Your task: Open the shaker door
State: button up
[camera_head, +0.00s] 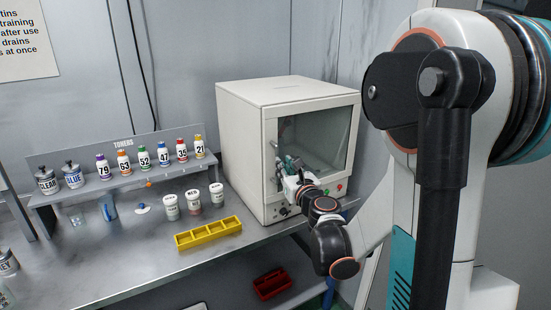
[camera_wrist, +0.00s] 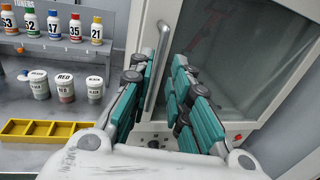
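The shaker (camera_head: 240,140) is a white box cabinet on the right end of the bench. Its glass door (camera_head: 322,135) faces front and looks closed. The upright metal door handle (camera_wrist: 157,65) is on the door's left edge. My gripper (camera_head: 286,165) is in front of the lower left part of the door. In the wrist view my gripper (camera_wrist: 159,66) has its two teal-padded fingers apart, with the handle showing in the gap between them. I cannot tell whether a finger touches the handle. The handle's lower part is partly hidden by the left finger in the wrist view.
A yellow divided tray (camera_head: 208,233) and several small labelled cups (camera_head: 193,198) stand left of the shaker. A rack with toner bottles (camera_head: 164,152) is behind them. Red and green buttons (camera_head: 339,187) are below the door. A red bin (camera_head: 272,284) is lower down.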

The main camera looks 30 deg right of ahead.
jog(key=w, duration=0.2)
jog(key=w+d, duration=0.1)
jog(key=w, duration=0.2)
jog(key=w+b, duration=0.1)
jog(key=w, duration=0.1)
jog(key=shift+w+d, duration=0.25)
jog(key=shift+w, duration=0.1)
grip_shut()
